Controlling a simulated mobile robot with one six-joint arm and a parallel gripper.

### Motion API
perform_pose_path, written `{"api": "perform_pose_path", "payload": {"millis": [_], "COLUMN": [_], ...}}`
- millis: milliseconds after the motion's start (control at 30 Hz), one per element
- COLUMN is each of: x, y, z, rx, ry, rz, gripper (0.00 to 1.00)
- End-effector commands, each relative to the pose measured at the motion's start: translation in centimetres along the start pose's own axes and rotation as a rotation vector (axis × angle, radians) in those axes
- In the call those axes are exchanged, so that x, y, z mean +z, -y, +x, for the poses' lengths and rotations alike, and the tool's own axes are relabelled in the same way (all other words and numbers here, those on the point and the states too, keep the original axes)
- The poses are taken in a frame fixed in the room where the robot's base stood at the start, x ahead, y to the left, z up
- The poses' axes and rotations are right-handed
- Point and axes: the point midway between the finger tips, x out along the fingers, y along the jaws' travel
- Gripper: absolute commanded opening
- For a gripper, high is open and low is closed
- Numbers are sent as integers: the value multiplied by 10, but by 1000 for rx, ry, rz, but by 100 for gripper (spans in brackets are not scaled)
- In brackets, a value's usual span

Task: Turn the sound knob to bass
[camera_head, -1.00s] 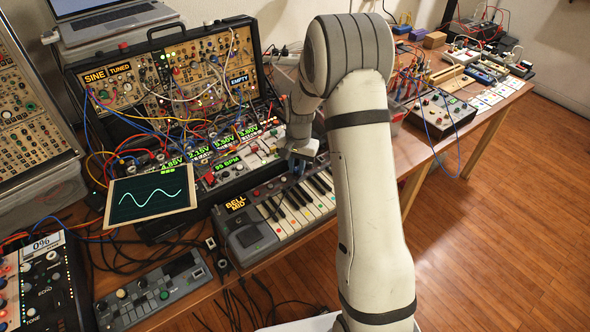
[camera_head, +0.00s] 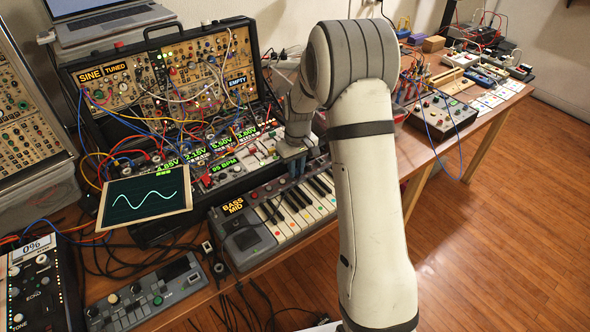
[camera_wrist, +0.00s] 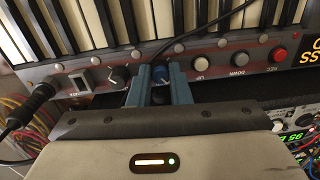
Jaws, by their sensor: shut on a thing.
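The keyboard (camera_head: 270,225) lies on the table, and its small display (camera_head: 233,206) reads "BASS MID" in yellow. My gripper (camera_head: 294,166) is at the keyboard's back edge. The keyboard's control strip (camera_wrist: 215,68) has a dark knob (camera_wrist: 121,73) just left of the fingers. Part of the display (camera_wrist: 314,48) shows at the right edge. The knob is hidden in the head view.
A black cable plug (camera_wrist: 40,95) stands at the left. A modular synth case (camera_head: 165,85) with many patch cables stands behind the keyboard. A tablet-like screen (camera_head: 145,202) shows a wave.

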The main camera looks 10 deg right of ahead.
Motion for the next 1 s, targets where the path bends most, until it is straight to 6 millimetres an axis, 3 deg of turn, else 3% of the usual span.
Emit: {"api": "perform_pose_path", "payload": {"millis": [300,867,900,1000], "x": [-1,-2,-2,-2], "y": [-1,0,0,0], "z": [-1,-1,-1,-1], "rx": [2,2,2,2], "ry": [0,0,0,1], "rz": [-132,-162,-162,-161], "gripper": [0,0,19,27]}}
